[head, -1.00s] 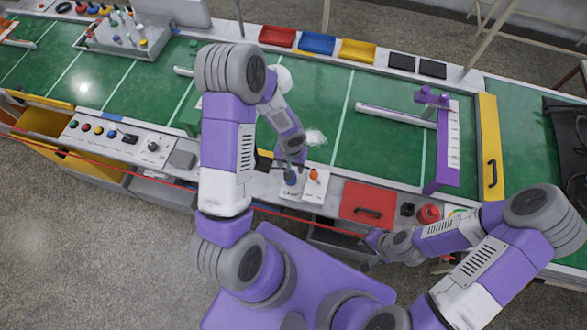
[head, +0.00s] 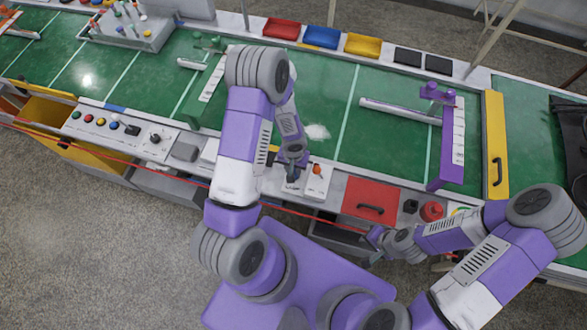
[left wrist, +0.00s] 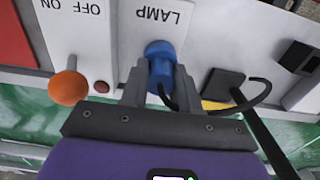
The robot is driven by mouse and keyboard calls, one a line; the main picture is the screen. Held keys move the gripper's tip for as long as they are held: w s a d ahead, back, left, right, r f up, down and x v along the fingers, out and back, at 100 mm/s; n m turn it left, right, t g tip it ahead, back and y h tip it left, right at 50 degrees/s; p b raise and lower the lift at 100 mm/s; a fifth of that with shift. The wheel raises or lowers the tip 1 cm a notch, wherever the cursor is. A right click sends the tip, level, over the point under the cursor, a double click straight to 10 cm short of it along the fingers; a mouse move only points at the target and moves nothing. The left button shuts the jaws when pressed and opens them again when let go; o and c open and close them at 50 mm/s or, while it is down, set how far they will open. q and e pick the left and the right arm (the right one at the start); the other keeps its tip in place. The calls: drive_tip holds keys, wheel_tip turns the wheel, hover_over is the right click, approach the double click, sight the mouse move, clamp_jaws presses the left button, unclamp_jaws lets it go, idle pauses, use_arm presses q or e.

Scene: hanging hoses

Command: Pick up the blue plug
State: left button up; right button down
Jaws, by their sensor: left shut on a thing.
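The blue plug (left wrist: 160,68) shows in the left wrist view, at the white panel labelled LAMP (left wrist: 160,20), with a black cable at its side. My left gripper (left wrist: 160,90) has a finger on each side of the plug and is shut on it. I cannot tell whether the plug is still seated in the panel. In the head view my left gripper (head: 292,176) is low over the panel and hides most of the plug. My right gripper (head: 372,240) is at the bench's front edge, far from the plug; its fingers are too small to read.
An orange-knobbed switch (left wrist: 68,87) marked ON and OFF stands beside the plug. A red panel with a black handle (head: 370,200) and a red round knob (head: 431,211) lie to the right. The green work surface (head: 390,145) behind is largely clear.

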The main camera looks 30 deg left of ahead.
use_arm(q)
clamp_jaws()
drive_tip(key=shift+r, duration=0.1)
wheel_tip(320, 180, up, 8)
drive_tip(key=shift+r+p, duration=0.2)
drive_tip(key=shift+p, duration=0.75)
drive_tip(key=shift+w+r, duration=0.1)
drive_tip(key=shift+r, duration=0.25)
drive_tip(key=w+d+m+b, duration=0.2)
drive_tip(key=d+b, duration=0.3)
drive_tip(key=b, duration=0.3)
drive_tip(key=shift+w+r+m+b, duration=0.3)
drive_tip(key=shift+w+r, duration=0.05)
drive_tip(key=shift+w, duration=0.3)
